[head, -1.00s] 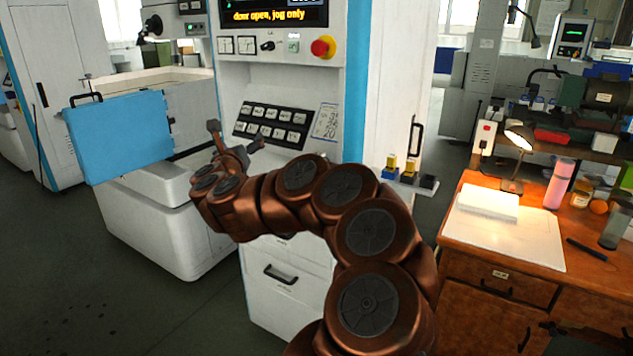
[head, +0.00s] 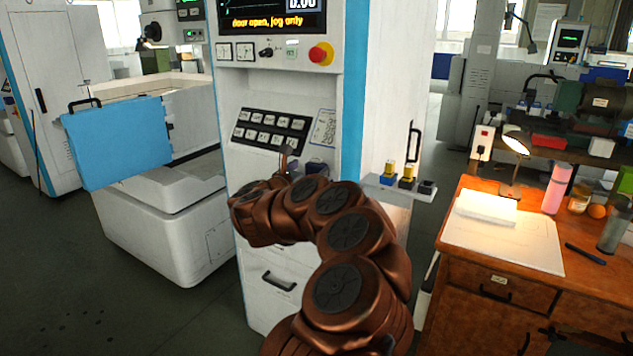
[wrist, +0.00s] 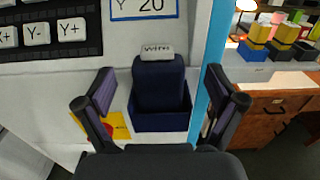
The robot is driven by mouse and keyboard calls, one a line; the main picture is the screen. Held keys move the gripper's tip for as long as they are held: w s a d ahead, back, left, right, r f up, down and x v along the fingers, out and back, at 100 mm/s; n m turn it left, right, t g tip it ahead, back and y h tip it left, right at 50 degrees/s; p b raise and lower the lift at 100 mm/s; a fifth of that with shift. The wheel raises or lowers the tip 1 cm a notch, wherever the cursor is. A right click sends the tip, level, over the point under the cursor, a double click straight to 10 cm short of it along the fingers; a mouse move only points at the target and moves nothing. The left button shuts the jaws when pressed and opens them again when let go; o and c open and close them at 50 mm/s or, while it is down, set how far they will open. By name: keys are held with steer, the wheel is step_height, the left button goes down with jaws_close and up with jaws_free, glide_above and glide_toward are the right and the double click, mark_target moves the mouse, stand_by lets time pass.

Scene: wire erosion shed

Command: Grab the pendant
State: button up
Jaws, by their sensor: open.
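The likely pendant (wrist: 160,84) is a dark navy block with a pale lettered label at its top. In the wrist view it stands upright in a dark blue open-topped holder (wrist: 160,123) on the machine's white front. My gripper (wrist: 160,76) is open, with one finger to the left and one to the right of the pendant. Both fingers look apart from it; the depth between them is hard to judge. In the head view my gripper (head: 290,160) is mostly hidden behind my arm, below the key panel.
A black key panel (head: 271,128) is on the machine front, with a red stop knob (head: 320,53) above. A small shelf with blocks (head: 401,187) juts out at right. A wooden desk (head: 478,258) stands further right. A blue door panel (head: 117,144) hangs at left.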

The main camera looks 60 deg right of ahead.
mark_target(313, 166)
steer(key=d+p, duration=0.1)
steer(key=d, duration=0.2)
steer(key=shift+w+r, duration=0.1)
steer(key=shift+r, duration=0.05)
steer(key=shift+w+d, duration=0.1)
steer(key=shift+d, duration=0.45)
jaws_close()
stand_by(0.4)
